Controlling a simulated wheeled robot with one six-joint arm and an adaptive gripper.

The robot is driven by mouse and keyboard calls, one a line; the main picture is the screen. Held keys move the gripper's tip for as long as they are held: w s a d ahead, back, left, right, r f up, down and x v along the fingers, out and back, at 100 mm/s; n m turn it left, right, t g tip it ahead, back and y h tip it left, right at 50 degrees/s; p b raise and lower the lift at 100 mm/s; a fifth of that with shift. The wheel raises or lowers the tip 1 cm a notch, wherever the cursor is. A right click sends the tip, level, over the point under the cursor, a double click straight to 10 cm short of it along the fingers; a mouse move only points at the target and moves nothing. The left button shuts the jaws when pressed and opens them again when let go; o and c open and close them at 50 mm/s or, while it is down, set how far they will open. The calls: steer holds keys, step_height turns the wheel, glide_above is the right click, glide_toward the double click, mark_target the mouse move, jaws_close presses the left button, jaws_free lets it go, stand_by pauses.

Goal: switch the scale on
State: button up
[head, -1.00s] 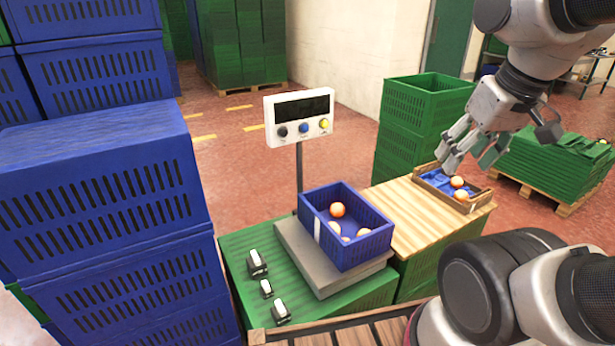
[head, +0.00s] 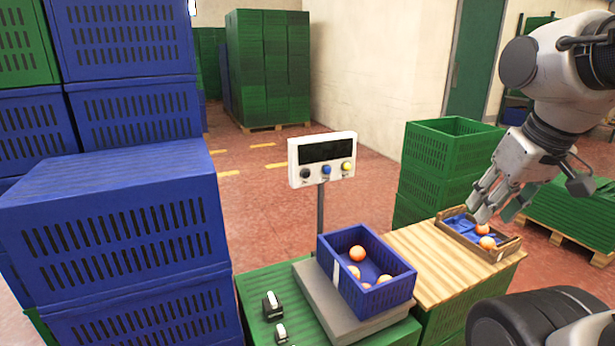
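The scale has a grey platform (head: 338,306) on green crates and a white display head (head: 322,160) on a post. Its screen (head: 327,150) is dark. Below the screen are a black button (head: 305,173), a blue button (head: 326,169) and a yellow button (head: 347,166). A blue crate (head: 345,290) with several oranges (head: 357,254) sits on the platform. My gripper (head: 494,208) is at the right, above a wooden tray, well apart from the display head. I cannot tell whether its fingers are open or shut.
The wooden tray (head: 505,250) holds two oranges and blue lining on a wooden board (head: 420,262). Stacked blue crates (head: 120,220) stand at the left. Green crates (head: 440,150) stand behind the board. Small black-and-white devices (head: 271,307) lie left of the platform. Space around the display head is clear.

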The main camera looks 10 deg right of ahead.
jaws_close()
stand_by(1.1)
